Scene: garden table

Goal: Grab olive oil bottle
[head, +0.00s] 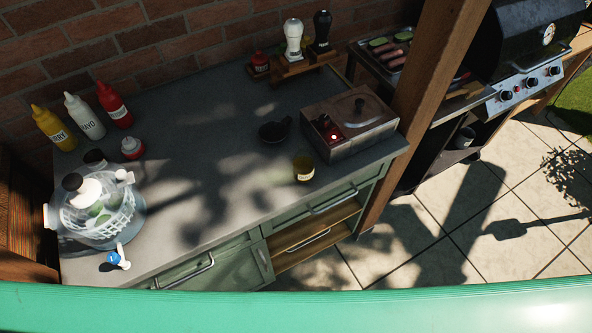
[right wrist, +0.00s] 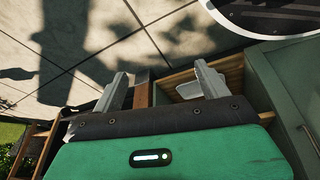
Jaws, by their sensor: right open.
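I cannot pick out a bottle that is clearly olive oil in the head view. The bottles in sight on the grey counter (head: 205,115) are a yellow one (head: 54,128), a white one (head: 84,117) and a red one (head: 114,105), standing by the brick wall at the left. A small amber jar (head: 303,168) with a pale label stands near the counter's front edge. My right gripper (right wrist: 162,84) is open and empty in the right wrist view, over the floor and the cabinet's open wooden compartment. My left gripper is not in view.
A clear-lidded salad container (head: 97,210) stands at the left front. White and black mills (head: 293,40) stand at the back. The counter's middle is mostly clear.

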